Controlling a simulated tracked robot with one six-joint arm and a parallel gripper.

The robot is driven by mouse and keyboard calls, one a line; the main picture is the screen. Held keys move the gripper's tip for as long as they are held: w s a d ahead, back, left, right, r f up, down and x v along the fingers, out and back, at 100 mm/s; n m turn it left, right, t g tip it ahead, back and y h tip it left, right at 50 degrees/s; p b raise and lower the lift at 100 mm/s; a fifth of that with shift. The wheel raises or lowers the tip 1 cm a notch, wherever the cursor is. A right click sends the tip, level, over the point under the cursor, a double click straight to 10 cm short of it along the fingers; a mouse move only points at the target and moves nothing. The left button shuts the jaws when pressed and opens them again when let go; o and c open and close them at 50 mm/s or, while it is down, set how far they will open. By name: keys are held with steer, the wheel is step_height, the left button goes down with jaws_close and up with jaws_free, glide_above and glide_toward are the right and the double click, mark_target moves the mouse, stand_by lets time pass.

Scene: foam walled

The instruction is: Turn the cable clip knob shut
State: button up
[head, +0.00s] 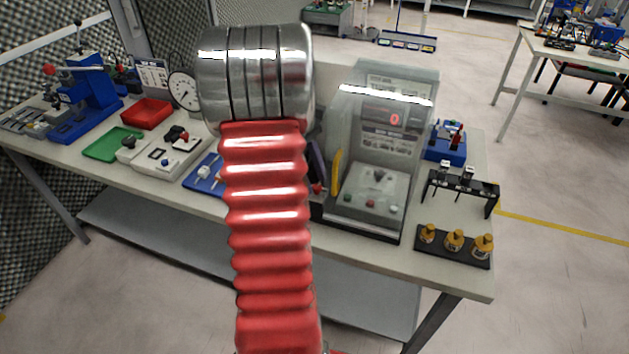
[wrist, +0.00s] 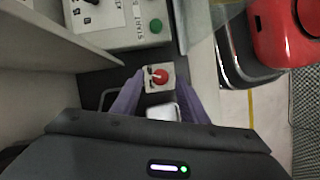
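In the wrist view, a small red knob (wrist: 160,76) with a pale mark sits on a light square plate, which I take to be the cable clip. My gripper (wrist: 159,88) has two purple fingers, one on each side of the plate. A clear gap shows between the fingertips, so it is open, with the knob between or just beyond the tips. I cannot tell whether the fingers touch the plate. In the head view, my red arm hides most of the gripper; one purple finger (head: 316,163) shows beside the machine, with a bit of red below it.
A clear-guarded machine (head: 375,150) stands close right of my gripper. Its panel with a green button (wrist: 155,25) is near the fingers in the wrist view. A blue tray (head: 203,177) lies left of my arm. A black rack (head: 460,190) and yellow-topped bottles (head: 454,240) stand at right.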

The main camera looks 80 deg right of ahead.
steer(key=v, duration=1)
steer(key=shift+w+r, duration=0.1)
steer(key=shift+w, duration=0.05)
